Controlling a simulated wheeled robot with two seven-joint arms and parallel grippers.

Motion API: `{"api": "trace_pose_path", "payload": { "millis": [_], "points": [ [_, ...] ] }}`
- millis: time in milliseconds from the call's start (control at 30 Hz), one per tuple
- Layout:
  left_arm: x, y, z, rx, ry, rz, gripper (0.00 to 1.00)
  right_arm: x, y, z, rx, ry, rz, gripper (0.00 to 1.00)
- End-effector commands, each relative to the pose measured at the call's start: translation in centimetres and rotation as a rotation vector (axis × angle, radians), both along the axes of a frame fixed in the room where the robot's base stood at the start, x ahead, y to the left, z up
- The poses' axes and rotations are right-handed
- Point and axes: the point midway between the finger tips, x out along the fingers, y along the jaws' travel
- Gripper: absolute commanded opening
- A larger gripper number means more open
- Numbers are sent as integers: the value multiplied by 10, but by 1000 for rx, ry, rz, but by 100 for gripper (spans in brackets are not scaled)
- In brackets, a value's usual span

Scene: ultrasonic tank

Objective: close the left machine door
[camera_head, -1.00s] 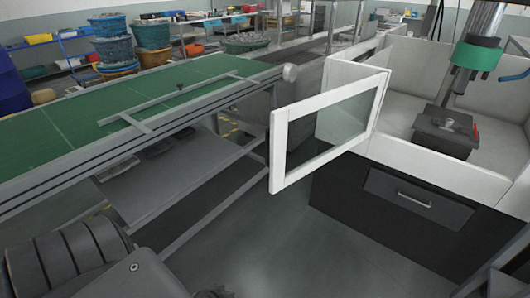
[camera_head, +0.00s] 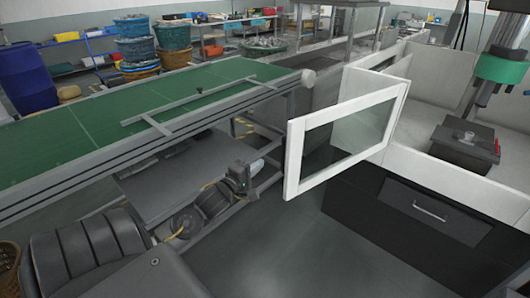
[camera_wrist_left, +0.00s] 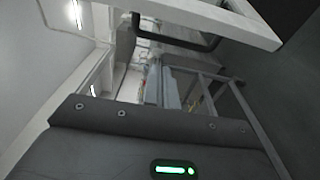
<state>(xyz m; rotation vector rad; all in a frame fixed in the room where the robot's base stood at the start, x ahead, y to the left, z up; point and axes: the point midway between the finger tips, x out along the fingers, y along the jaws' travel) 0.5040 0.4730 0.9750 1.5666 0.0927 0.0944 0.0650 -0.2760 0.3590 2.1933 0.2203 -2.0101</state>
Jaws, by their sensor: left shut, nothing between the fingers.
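The left machine door (camera_head: 345,138) is a white frame around a clear pane. It stands open, swung out from the front left corner of the white machine (camera_head: 430,165). My left gripper (camera_head: 254,174) is left of the door's free edge, low beside the conveyor, and apart from the door in the picture. It is shut and empty; its fingertips are small and hard to make out. In the left wrist view a white bar (camera_wrist_left: 215,14), perhaps the door frame, crosses the top with a dark curved bar (camera_wrist_left: 180,38) below it. My right gripper is not in view.
A green conveyor (camera_head: 130,120) with a metal frame runs along the left, close above my left arm. A dark drawer front (camera_head: 425,208) is below the machine opening. Inside the machine is a dark block (camera_head: 462,142). The floor before the door is clear.

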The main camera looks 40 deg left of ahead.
Motion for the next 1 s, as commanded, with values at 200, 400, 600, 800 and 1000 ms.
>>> {"api": "trace_pose_path", "payload": {
  "millis": [200, 400, 600, 800, 1000],
  "points": [
    [43, 6, 4, 2, -3, 1, 0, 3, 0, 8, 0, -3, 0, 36],
    [84, 11, 3, 2, -1, 1, 0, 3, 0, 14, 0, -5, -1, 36],
    [80, -15, 2, 1, 2, -1, 0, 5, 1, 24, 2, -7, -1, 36],
    [77, -27, 1, 2, 1, 1, 0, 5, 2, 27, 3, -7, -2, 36],
    [76, -29, 0, 2, 1, 1, 0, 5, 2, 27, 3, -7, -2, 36]
  ]
}}
